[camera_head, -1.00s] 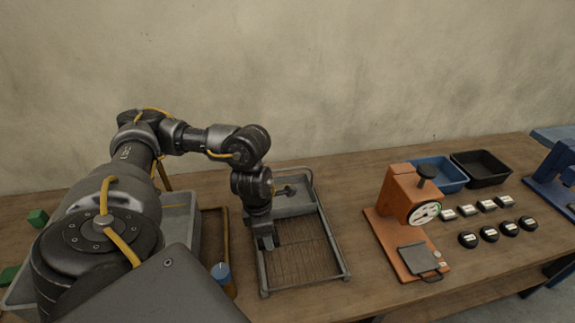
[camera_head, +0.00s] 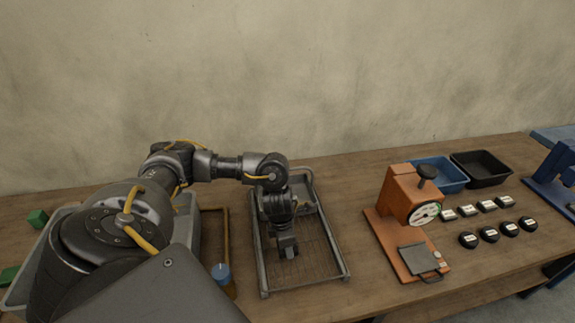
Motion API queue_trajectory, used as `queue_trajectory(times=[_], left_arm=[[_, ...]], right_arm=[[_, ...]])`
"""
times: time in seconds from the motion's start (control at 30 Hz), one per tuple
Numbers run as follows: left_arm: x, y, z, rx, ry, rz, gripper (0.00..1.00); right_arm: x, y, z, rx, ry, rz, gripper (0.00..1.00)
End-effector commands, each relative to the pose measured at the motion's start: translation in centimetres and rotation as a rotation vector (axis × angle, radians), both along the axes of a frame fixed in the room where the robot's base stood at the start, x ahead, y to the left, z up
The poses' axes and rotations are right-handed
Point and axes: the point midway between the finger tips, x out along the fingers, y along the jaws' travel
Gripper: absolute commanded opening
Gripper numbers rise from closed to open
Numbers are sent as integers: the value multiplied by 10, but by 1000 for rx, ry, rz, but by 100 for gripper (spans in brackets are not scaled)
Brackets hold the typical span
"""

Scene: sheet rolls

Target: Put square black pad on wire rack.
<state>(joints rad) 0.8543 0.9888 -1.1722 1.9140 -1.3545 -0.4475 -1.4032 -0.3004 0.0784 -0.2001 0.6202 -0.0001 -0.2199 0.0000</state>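The wire rack (camera_head: 318,262) is a grey metal frame with a mesh floor, left of the middle of the table. My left gripper (camera_head: 288,254) points down over the mesh inside the frame. Its fingertips are small and dark, so I cannot tell whether they are open or hold anything. Several small square black pads with white labels (camera_head: 468,211) lie in a row at the right, behind a row of round black ones (camera_head: 489,234). A dark square plate (camera_head: 420,259) lies on the base of the orange press. My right gripper is not in view.
The orange press (camera_head: 402,195) stands right of the rack. A blue bin (camera_head: 446,185) and a black bin (camera_head: 482,180) are behind the pads. A blue-capped cylinder (camera_head: 222,274) stands left of the rack. Bare table lies between rack and press.

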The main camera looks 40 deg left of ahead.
Motion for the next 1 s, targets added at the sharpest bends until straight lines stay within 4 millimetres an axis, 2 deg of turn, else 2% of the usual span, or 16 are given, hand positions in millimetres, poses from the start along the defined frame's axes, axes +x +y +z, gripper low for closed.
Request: queue_trajectory(times=[0.3, 0.33, 0.5, 0.8, 0.9, 1.0], left_arm=[[0, 0, -5, -1, -1, 0, 30], [0, 0, -5, -1, -1, 0, 55], [0, 0, -3, 0, 0, 0, 76], [0, 0, -1, 0, 0, 0, 76], [0, 0, 6, -1, -3, -1, 76], [-1, 1, 22, -2, -5, -3, 76]], right_arm=[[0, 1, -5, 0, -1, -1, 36], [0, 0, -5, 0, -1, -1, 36], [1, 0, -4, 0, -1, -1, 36], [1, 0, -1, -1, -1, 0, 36], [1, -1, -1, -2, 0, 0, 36], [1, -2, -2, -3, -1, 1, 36]])
